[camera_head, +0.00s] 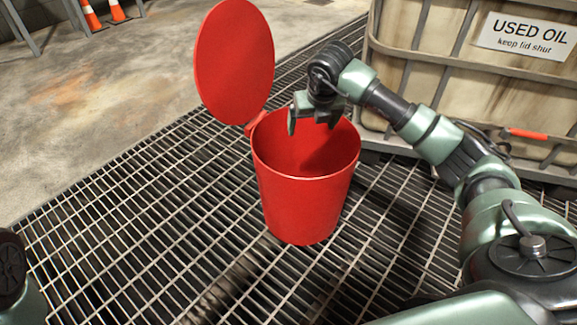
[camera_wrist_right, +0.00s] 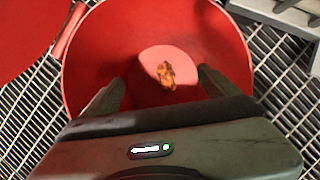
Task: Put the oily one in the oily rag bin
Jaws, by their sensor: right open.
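A red bin (camera_head: 305,205) with its round red lid (camera_head: 236,62) swung open stands on the floor grating. In the right wrist view, a small crumpled orange-brown rag (camera_wrist_right: 166,75) is inside the bin (camera_wrist_right: 215,45), low down near its pale red bottom. My right gripper (camera_head: 312,122) is over the bin's mouth, pointing down, open and empty. Its two fingers show apart in the right wrist view, with the rag beyond them. The head view does not show the rag, as the bin wall and gripper hide it. My left gripper is not in view.
A dirty used oil tank in a metal cage (camera_head: 405,60) with a "USED OIL" sign (camera_head: 523,36) stands behind my right arm. Metal grating (camera_head: 130,225) surrounds the bin. Bare concrete (camera_head: 110,95) lies to the left, with orange cones (camera_head: 91,16) at the back.

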